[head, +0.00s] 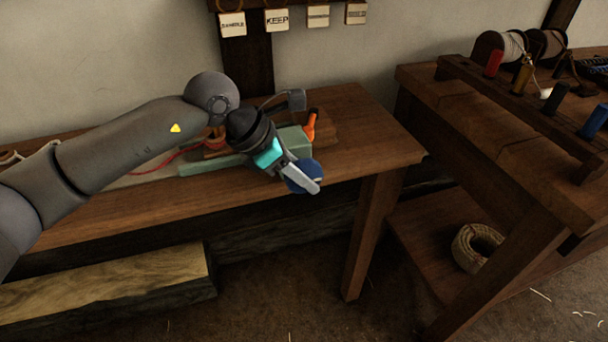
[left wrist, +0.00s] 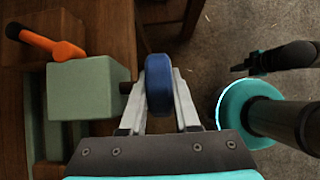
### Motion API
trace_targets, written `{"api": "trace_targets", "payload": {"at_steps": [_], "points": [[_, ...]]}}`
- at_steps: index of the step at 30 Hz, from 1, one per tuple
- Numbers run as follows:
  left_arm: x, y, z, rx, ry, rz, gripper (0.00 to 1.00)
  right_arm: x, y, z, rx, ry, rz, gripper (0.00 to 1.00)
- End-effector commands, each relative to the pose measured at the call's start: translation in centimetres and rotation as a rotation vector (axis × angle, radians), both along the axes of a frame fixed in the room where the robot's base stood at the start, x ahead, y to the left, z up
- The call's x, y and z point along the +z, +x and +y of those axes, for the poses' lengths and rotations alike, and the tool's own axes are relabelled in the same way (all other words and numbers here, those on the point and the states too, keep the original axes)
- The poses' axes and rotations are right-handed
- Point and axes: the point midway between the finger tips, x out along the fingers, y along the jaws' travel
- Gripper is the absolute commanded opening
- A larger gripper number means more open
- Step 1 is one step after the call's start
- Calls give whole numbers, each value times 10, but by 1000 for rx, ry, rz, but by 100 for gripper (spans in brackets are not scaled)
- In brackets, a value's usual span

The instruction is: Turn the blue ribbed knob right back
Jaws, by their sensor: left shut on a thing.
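The blue ribbed knob (left wrist: 159,86) sits between the two fingers of my left gripper (left wrist: 160,95) in the left wrist view. It is mounted on a short dark shaft at the end of a pale green block (left wrist: 88,88). In the head view the knob (head: 301,176) shows at the table's front edge, partly covered by the fingers of my left gripper (head: 314,187). The gripper is shut on the knob, one finger on each side. An orange lever (left wrist: 55,45) stands out on the far side of the green block.
The wooden table (head: 385,130) carries the green device and a red cord (head: 180,158). To the right, a workbench (head: 470,120) holds spools and coloured handles; a rope coil (head: 477,247) lies on its lower shelf. Labelled tags (head: 277,20) hang on the wall.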

Motion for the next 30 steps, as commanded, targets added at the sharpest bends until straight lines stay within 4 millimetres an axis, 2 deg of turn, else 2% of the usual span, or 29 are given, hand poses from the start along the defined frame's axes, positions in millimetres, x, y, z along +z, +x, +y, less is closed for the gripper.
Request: {"api": "trace_targets", "payload": {"at_steps": [2, 3, 11, 22, 30], "points": [[1, 0, 0, 0, -2, -1, 0, 0, 0, 0, 0, 0, 0, 0], [1, 0, 0, 0, -2, -1, 31, 0, 0, 0, 0, 0, 0, 0], [0, 0, 0, 0, -1, 0, 60, 0, 0, 0, 0, 0, 0, 0], [5, -1, 3, 1, 0, -1, 60, 2, 1, 0, 0, 1, -8, 0], [36, -7, 23, 1, 1, -3, 60, -22, -11, -8, 3, -11, 11, 0]]}}
